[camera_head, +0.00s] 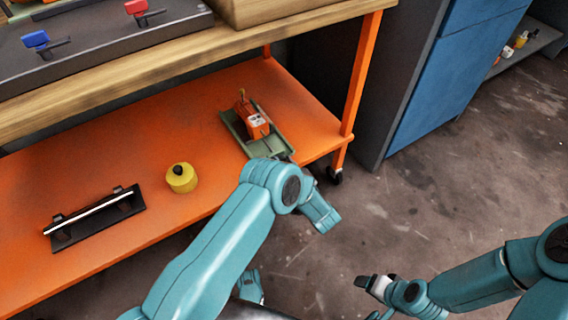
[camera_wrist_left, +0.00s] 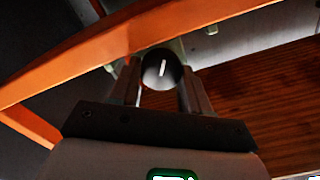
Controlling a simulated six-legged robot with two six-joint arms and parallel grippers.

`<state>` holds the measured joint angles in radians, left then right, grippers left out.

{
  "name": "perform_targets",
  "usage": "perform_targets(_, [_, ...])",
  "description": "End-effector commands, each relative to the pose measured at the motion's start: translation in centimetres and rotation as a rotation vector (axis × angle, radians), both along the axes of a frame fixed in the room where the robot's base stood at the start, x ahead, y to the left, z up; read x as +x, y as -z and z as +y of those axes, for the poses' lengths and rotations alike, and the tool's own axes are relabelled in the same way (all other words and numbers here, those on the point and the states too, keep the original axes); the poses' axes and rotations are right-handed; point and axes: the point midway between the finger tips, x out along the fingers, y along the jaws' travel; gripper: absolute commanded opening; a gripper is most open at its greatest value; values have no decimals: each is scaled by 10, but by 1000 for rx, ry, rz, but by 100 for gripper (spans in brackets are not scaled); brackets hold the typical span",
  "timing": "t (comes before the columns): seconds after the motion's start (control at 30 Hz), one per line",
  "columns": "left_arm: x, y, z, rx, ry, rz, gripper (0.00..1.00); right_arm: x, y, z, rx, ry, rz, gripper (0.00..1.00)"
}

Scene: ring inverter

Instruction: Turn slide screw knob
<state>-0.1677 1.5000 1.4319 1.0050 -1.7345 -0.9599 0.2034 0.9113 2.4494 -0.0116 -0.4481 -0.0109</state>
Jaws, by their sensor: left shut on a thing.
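The slide screw unit (camera_head: 262,138) is a green tray-like base with an orange and white block on it, near the right end of the orange shelf. In the left wrist view, a round black knob (camera_wrist_left: 162,68) with a white line sits between the two fingers of my left gripper (camera_wrist_left: 160,82), which is shut on it. In the head view, my teal left arm reaches the near end of the unit and hides the knob and the left fingertips. My right gripper (camera_head: 370,283) is low at the right, away from the shelf; its jaw opening is not clear.
A yellow round object (camera_head: 181,178) and a black plate with a light bar (camera_head: 95,217) sit on the orange shelf (camera_head: 130,145). An orange leg (camera_head: 361,80) and a blue cabinet (camera_head: 455,75) stand to the right. The floor at right is clear.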

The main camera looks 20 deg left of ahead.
Motion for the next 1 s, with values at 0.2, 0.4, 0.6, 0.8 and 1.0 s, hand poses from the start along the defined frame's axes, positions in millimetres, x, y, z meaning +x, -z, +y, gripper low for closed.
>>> perform_targets(0.2, [2,-2,2,-1,-3,-6,16,0,0,0,0,0,0,72])
perform_targets(0.4, [1,-2,2,-1,-3,-6,72,0,0,0,0,0,0,72])
perform_targets(0.6, [1,-1,1,0,-1,-4,72,0,0,0,0,0,0,72])
perform_targets(0.8, [1,0,1,-1,-1,-2,72,0,0,0,0,0,0,72])
perform_targets(1.0, [0,0,1,0,-1,-1,72,0,0,0,0,0,0,72])
